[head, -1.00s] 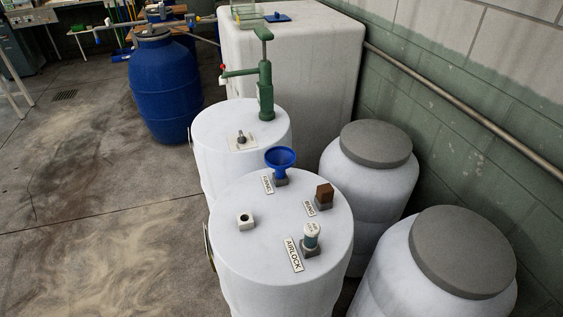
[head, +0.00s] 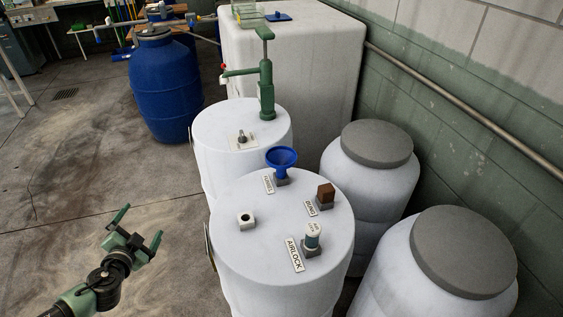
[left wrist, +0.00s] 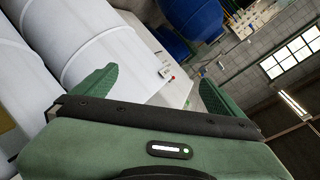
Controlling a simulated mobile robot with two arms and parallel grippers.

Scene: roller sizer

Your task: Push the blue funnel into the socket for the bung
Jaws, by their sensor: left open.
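The blue funnel (head: 281,157) stands upright in a grey holder beside a FUNNEL label on the white drum (head: 270,262) top. A brown block-like bung (head: 325,190) sits in a grey holder (head: 324,205) next to a small label that seems to read BUNG. A white block socket (head: 246,221) with an empty dark hole is on the left of the drum top. My left gripper (head: 139,227) is open and empty, left of the drum and apart from it. Its fingers show in the left wrist view (left wrist: 155,84). My right gripper is not in view.
Behind is another white drum (head: 210,150) with a green hand pump (head: 265,85). Grey-lidded drums (head: 376,145) stand on the right. The floor on the left is clear.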

